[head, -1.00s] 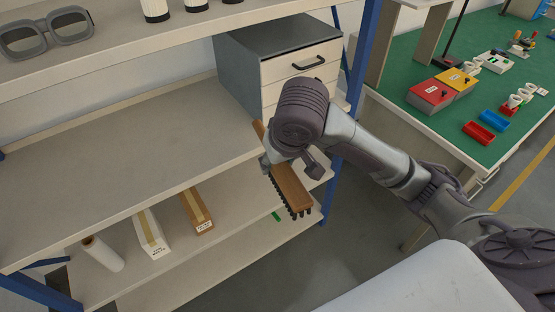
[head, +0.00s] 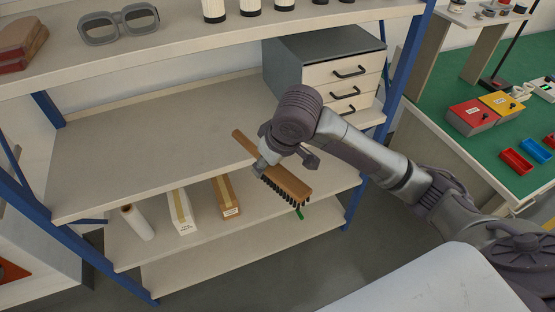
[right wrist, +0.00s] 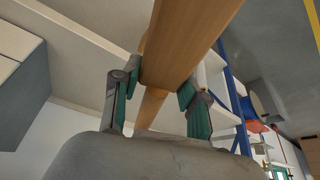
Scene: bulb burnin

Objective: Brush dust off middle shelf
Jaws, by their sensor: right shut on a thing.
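The middle shelf (head: 150,130) is a wide, pale board, mostly bare in its left and middle parts. I cannot make out dust on it. My right gripper (head: 264,163) is shut on a wooden brush (head: 290,184) with dark bristles facing down. The brush is tilted in the picture, handle to the upper left, head to the lower right, near the shelf's front edge. I cannot tell whether it touches the shelf. In the right wrist view the two fingers clasp the brush's wood (right wrist: 190,45). My left gripper is not in view.
A grey drawer unit (head: 320,47) stands at the middle shelf's right end. Goggles (head: 118,25) and several bottles stand on the shelf above. Below are a white roll (head: 137,222), a white box (head: 182,212) and a brown box (head: 226,197). Blue posts (head: 405,60) frame the rack.

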